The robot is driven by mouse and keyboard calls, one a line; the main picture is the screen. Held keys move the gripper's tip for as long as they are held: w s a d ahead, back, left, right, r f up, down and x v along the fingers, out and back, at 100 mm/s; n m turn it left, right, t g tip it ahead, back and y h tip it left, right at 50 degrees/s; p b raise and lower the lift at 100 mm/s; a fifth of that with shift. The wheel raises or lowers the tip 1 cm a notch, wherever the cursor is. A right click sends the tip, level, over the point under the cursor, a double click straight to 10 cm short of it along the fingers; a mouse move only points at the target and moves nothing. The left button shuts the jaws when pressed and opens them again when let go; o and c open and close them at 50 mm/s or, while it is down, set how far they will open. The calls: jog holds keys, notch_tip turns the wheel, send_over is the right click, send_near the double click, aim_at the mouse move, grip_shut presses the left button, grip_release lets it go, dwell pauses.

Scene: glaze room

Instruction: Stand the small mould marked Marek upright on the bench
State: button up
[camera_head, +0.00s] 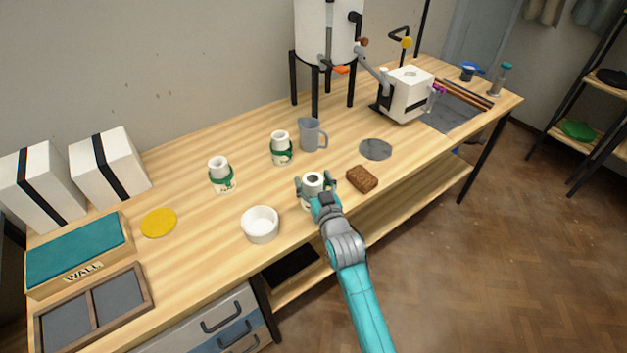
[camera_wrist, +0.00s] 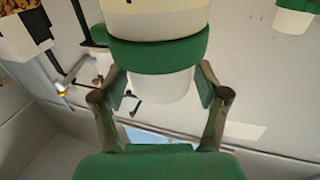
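Three small white moulds with green bands stand on the bench. The first mould (camera_head: 221,176) is at left, the second mould (camera_head: 281,150) is farther back, and the third mould (camera_head: 312,180) is at my gripper. I cannot read a name on any of them. My gripper (camera_head: 315,185) has one finger on each side of the third mould, which looks upright near the front edge. In the wrist view this banded mould (camera_wrist: 158,53) fills the upper middle, between the fingers of my gripper (camera_wrist: 162,87). Whether the pads press on it is not clear.
A brown sponge (camera_head: 362,179) lies close right of my gripper. A white bowl (camera_head: 261,225) stands to its left, near the bench edge. A grey jug (camera_head: 312,134) and a grey disc (camera_head: 376,149) are behind. Bare wood lies between the first mould and the bowl.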

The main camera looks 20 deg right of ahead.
jog(key=shift+r, duration=0.1)
jog(key=s, duration=1.2)
jog(key=s+f+g, duration=0.1)
jog(key=s+f, duration=0.2)
jog(key=s, duration=1.4)
jog(key=s+f+g, duration=0.1)
jog(key=s+f, duration=0.2)
jog(key=s, duration=1.4)
jog(key=shift+o, duration=0.6)
jog(key=s+r+g, duration=0.1)
jog(key=s+r, duration=0.3)
jog(key=s, duration=0.4)
jog(key=shift+s, duration=0.2)
jog(key=shift+a, duration=0.1)
